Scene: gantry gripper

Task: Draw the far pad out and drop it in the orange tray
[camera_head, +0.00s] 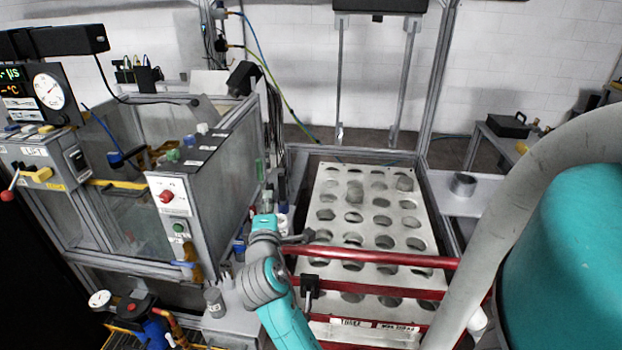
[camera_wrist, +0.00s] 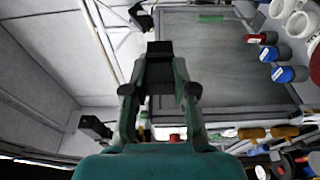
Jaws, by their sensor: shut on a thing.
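My gripper (camera_wrist: 160,72) points away from the camera in the middle of the wrist view. Its teal fingers close in on a dark block (camera_wrist: 160,47) at the fingertips. The block may be the pad; its edges blend with the black fingertips. In the head view my teal arm rises at the lower middle, and the gripper end is hard to make out beside the grey cabinet. I cannot make out an orange tray in either view. No other pad can be told apart.
A white plate with round holes (camera_head: 330,215) stands right of my arm, behind red rails (camera_head: 375,257). A clear-walled cabinet (camera_head: 232,160) stands left. Red- and blue-capped containers (camera_wrist: 283,74) line the wrist view's right.

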